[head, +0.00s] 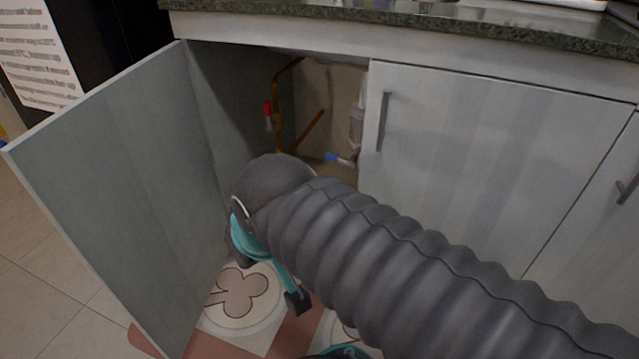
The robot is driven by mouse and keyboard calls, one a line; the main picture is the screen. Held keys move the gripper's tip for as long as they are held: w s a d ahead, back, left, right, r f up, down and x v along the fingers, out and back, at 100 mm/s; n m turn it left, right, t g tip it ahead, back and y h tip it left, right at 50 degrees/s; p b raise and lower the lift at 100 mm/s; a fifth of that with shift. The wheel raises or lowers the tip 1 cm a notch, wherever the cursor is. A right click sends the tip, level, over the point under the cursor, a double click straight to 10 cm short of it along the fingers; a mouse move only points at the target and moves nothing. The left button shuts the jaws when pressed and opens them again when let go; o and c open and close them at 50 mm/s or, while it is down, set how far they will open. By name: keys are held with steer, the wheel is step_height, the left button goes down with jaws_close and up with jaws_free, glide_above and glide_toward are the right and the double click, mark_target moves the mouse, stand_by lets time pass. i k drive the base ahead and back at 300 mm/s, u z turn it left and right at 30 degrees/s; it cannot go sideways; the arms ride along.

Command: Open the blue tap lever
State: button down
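The blue tap lever (340,159) shows inside the open cabinet, low and near the edge of the closed door to its right. It lies close to level, and part of its valve is hidden. A red tap lever (267,115) hangs upright on a copper pipe (278,133) to its left. My arm, in a grey ribbed sleeve, crosses from the lower right and bends down in front of the opening. My gripper (297,300) shows only as a teal part with a dark tip, below and outside the cabinet, apart from the blue lever. Its other finger is hidden.
The left cabinet door (120,190) stands swung open toward me. The closed door (480,150) with a vertical handle (383,121) borders the opening on the right. A dark stone countertop (420,22) overhangs it. A patterned mat (240,305) lies on the floor. A white bottle-like object (357,123) stands inside.

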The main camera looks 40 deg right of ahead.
mark_target(353, 158)
steer(key=u, duration=0.05)
steer(key=k, duration=1.05)
steer(key=z, duration=0.35)
